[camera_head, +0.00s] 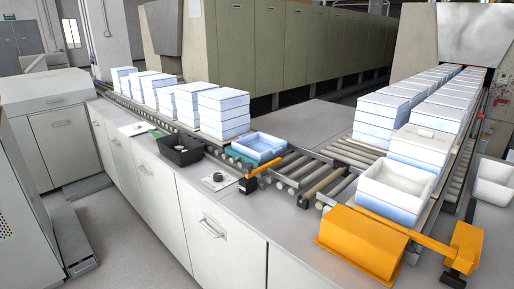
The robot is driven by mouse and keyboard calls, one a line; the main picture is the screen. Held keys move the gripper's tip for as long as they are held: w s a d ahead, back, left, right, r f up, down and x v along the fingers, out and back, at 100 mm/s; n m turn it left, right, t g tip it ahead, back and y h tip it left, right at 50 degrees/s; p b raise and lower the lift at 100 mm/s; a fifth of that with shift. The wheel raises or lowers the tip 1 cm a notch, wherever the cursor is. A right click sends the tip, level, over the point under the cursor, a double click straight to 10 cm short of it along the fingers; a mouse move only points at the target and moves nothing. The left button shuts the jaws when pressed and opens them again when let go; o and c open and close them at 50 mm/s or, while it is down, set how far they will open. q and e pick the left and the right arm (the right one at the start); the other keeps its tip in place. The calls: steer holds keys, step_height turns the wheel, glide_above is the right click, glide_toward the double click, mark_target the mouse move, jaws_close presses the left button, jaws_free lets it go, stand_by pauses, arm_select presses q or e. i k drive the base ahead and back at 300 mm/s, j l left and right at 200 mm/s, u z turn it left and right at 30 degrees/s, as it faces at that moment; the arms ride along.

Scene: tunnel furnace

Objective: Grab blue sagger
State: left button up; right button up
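A blue sagger (259,146), a shallow open square box, sits alone on the roller conveyor (290,165) near the middle of the camera_head view. Its open top faces up and looks empty. A dark teal plate (238,158) shows under its left edge. Neither of my grippers is in view, so nothing of mine touches the sagger.
A black open bin (180,151) and a small round device (217,178) are on the counter left of the sagger. An orange-and-black pusher (262,172) is close in front. White-blue stacks (224,112) stand behind. An orange housing (362,240) is front right.

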mark_target(261, 147)
steer(key=i+j, duration=0.1)
steer(key=j, duration=0.25)
steer(key=i+j+z, duration=0.1)
steer(key=j, duration=0.25)
steer(key=i+j, duration=0.15)
steer(key=j, duration=0.2)
steer(key=i+j+z, duration=0.1)
steer(key=j, duration=0.25)
steer(key=i+j, duration=0.1)
steer(key=j, duration=0.3)
